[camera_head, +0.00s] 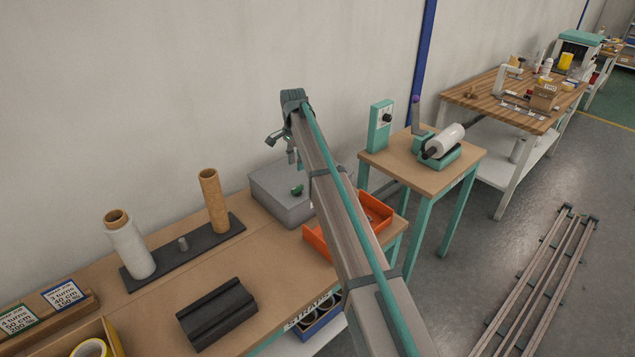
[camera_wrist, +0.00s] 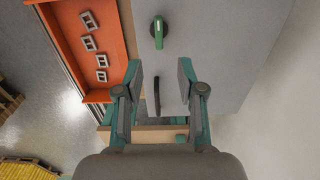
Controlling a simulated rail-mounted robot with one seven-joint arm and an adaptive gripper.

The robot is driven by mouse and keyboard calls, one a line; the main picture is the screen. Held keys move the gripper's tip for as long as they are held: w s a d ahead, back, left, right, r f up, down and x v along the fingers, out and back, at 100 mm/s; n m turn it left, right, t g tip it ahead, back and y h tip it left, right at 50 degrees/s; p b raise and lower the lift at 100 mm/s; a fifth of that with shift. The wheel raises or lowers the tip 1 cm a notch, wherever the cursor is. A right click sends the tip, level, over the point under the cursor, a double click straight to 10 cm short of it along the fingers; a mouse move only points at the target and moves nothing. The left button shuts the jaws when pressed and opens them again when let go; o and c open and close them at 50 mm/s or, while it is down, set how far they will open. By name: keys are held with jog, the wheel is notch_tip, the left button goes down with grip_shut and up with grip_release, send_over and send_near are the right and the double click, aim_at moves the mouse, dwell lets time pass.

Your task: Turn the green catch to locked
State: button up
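The green catch (camera_wrist: 158,32) sits on the top face of a grey box (camera_wrist: 215,40). In the wrist view its handle points roughly up and down the picture. In the head view the catch (camera_head: 297,190) is a small green knob on the grey box (camera_head: 268,187), close beside my arm. My gripper (camera_wrist: 161,75) is open and empty, its two fingers apart. In the wrist view the catch lies beyond the fingertips, near the middle line between them, with no contact visible. In the head view my gripper (camera_head: 283,145) hangs above the box.
A dark slot or strip (camera_wrist: 157,97) shows on the box between the fingers. An orange tray (camera_head: 378,213) holding small metal parts stands right beside the box. A dark base with two rolls (camera_head: 211,200) stands left of it. The wall is close behind.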

aim_at(297, 187)
notch_tip(297, 187, down, 11)
jog(key=p, duration=0.3)
jog(key=shift+r, duration=0.15)
grip_shut()
